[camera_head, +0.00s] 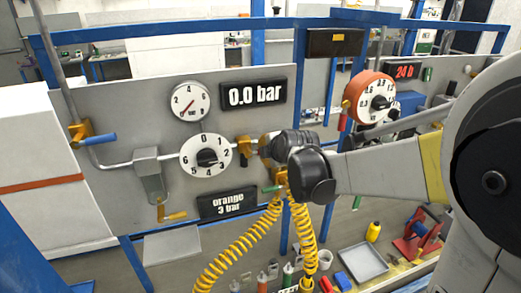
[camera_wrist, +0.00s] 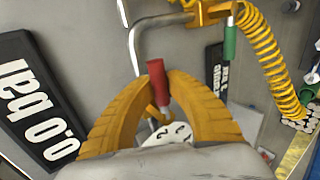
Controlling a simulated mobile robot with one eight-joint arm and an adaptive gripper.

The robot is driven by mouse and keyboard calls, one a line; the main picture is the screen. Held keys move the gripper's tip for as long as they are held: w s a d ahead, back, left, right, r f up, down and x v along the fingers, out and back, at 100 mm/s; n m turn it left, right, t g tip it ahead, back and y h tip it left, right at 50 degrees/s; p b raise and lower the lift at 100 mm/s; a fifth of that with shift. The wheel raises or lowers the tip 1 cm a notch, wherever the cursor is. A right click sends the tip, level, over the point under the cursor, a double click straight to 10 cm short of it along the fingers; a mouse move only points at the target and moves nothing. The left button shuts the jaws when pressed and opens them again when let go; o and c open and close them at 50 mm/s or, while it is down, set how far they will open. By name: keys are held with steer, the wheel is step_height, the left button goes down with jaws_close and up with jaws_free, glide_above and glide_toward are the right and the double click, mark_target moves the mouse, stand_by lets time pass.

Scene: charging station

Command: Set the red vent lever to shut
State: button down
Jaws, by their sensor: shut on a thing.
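The red vent lever (camera_wrist: 157,85) has a red grip and shows in the wrist view between the two yellow fingers of my gripper (camera_wrist: 162,76). The fingers are shut on it, one on each side, and part of its grip stands out past the tips. In the head view my gripper (camera_head: 266,146) is at the pipe right of the white dial (camera_head: 191,165); the wrist and fingers hide the red lever there. The gauge (camera_head: 188,101) has its needle low, and the display (camera_head: 253,93) reads 0.0 bar.
A blue lever (camera_head: 100,139) and a yellow lever (camera_head: 175,216) sit on the left pipework. A green lever (camera_wrist: 229,43) and yellow coiled hoses (camera_head: 303,235) are close below my gripper. An orange dial (camera_head: 368,90) is at right. A tray (camera_head: 361,263) lies below.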

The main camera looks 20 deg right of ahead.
steer(key=c, duration=1.3)
jaws_free()
steer(key=shift+c, duration=0.2)
steer(key=v, duration=1.2)
steer(key=shift+s, duration=0.15)
steer(key=s+a+f+m+g+b, duration=0.2)
steer(key=s+f+m+b, duration=0.6)
steer(key=f, duration=0.5)
steer(key=s+a+f+m+g+b, duration=0.2)
steer(key=s+a+f+m+b, duration=0.1)
steer(key=s+f+m+b, duration=0.6)
step_height(320, 180, down, 5)
steer(key=s+m, duration=0.1)
steer(key=s, duration=0.2)
steer(key=shift+a, duration=0.2)
